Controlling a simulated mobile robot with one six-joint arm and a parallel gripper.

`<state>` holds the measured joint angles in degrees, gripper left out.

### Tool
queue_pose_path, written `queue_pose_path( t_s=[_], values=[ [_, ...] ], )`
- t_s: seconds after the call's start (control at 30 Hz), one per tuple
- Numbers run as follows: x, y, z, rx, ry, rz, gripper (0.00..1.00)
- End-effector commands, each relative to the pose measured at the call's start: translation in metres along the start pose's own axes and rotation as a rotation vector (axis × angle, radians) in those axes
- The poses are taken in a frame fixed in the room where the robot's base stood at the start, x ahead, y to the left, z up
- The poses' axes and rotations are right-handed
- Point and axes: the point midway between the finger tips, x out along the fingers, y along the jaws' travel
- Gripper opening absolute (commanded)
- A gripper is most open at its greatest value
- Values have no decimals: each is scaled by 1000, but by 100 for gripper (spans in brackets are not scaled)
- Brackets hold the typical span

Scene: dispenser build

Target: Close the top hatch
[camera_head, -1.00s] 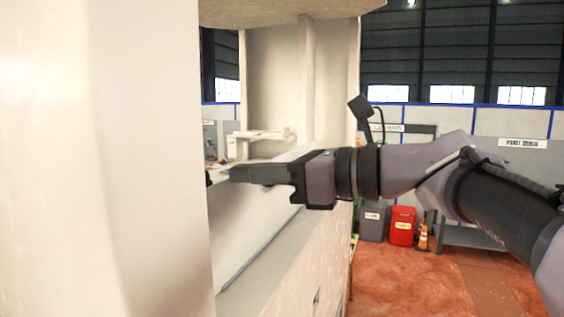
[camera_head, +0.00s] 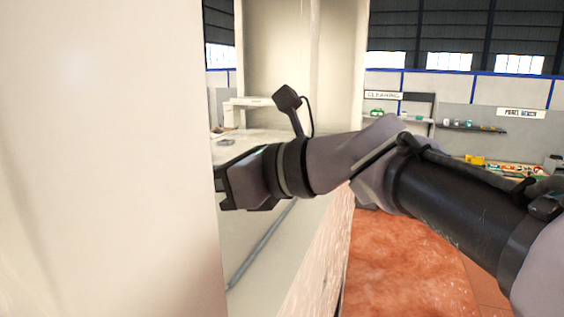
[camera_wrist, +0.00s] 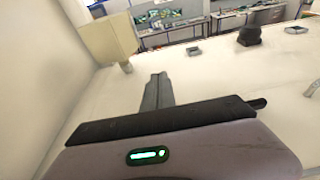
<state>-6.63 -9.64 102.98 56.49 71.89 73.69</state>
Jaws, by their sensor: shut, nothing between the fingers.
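The cream dispenser body shows in the head view, with a large pale panel (camera_head: 105,160) in the left foreground and an upright wall (camera_head: 275,65) behind my arm. I cannot tell for certain which panel is the top hatch. My gripper (camera_wrist: 158,82) is shut and empty in the wrist view, its fingers together over a broad cream surface (camera_wrist: 210,85). I cannot tell if they touch it. In the head view my gripper reaches left into the dispenser opening, and its fingertips are hidden behind the pale panel.
A beige block (camera_wrist: 110,37) with a small knob stands left of the fingers in the wrist view. Workbenches and shelves (camera_head: 465,125) line the background; reddish floor (camera_head: 400,265) is open at right.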

Motion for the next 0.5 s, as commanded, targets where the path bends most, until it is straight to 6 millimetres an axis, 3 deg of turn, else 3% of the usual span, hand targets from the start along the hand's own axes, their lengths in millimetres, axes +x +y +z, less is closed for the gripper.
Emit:
queue_pose_path(
  t_s=[0.5],
  values=[
    [24, 0, -29, -1, 76, 1, 0]
  ],
)
